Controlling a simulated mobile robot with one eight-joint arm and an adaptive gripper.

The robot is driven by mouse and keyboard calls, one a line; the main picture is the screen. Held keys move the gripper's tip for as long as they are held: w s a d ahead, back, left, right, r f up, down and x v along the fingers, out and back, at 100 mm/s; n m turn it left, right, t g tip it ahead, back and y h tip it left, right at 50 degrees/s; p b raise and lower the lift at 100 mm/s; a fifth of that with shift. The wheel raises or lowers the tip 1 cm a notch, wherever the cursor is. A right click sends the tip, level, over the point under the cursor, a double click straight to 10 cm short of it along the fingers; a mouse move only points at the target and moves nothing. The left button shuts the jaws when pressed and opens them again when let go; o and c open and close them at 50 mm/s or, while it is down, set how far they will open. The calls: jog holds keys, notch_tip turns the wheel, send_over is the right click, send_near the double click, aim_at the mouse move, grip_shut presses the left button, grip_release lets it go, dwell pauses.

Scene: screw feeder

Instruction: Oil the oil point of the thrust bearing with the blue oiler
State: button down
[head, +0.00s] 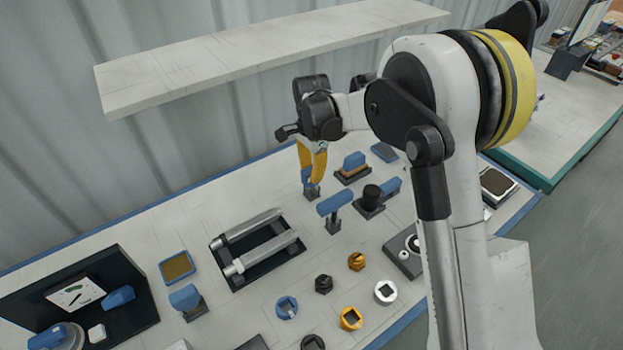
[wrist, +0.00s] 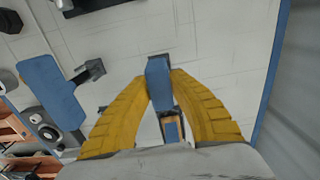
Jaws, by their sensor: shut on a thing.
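My gripper (head: 312,172) points down near the back of the bench. Its yellow fingers are shut on a narrow blue piece (head: 312,188) with a dark grey block at its foot. In the wrist view the blue piece (wrist: 158,82) sits between the fingertips. It may be the blue oiler, but its shape is mostly hidden by the fingers. It is low, at or just above the bench top; I cannot tell whether it touches. A dark plate with a round pale fitting (head: 404,250) lies at the right front; I cannot tell whether it is the thrust bearing.
A blue T-handled tool (head: 335,203) stands close to my gripper. A blue-topped brush (head: 353,164) and a black knob on a block (head: 370,197) are to the right. A roller frame (head: 256,248) lies left. A shelf (head: 250,50) hangs above the back.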

jog(key=shift+r+p, duration=1.6)
jog(key=shift+r, duration=1.4)
